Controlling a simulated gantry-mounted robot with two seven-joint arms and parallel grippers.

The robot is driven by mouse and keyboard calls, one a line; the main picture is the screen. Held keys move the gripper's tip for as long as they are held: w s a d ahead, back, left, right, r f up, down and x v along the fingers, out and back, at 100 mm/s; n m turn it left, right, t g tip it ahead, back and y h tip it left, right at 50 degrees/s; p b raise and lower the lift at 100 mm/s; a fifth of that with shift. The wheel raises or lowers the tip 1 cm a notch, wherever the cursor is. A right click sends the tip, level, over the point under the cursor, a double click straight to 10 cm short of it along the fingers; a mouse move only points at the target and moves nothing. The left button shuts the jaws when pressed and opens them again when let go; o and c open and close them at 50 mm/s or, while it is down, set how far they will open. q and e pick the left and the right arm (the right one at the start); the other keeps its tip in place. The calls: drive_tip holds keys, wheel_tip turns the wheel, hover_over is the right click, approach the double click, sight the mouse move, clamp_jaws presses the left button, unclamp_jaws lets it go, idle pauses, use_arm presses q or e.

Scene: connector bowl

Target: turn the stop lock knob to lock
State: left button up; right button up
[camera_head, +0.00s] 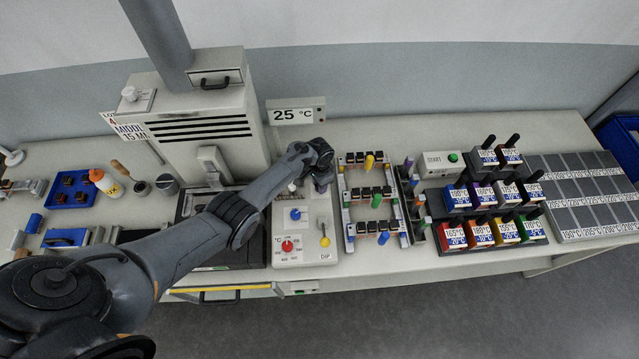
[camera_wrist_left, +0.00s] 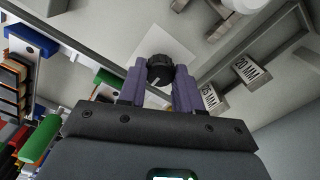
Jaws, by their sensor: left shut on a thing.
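The black ridged knob (camera_wrist_left: 159,71), with a white pointer line on its face, sits on a light panel in the left wrist view. I take it for the stop lock knob; no label on it is readable. My left gripper (camera_wrist_left: 158,88) has its two purple fingers on either side of the knob and is shut on it. In the head view my left gripper (camera_head: 322,184) is at the back right of the light control panel (camera_head: 309,256), and its wrist hides the knob there. My right gripper is not in view.
A connector rack (camera_head: 347,215) stands close on the right. A tall grey machine (camera_head: 205,120) stands behind my left arm.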

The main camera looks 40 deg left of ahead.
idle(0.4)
use_arm(q)
drive_tip(key=o, duration=1)
drive_tip(key=shift+o, duration=0.2)
wheel_tip(320, 180, up, 11)
drive_tip(key=p, duration=0.3)
drive_tip(key=shift+f, duration=0.15)
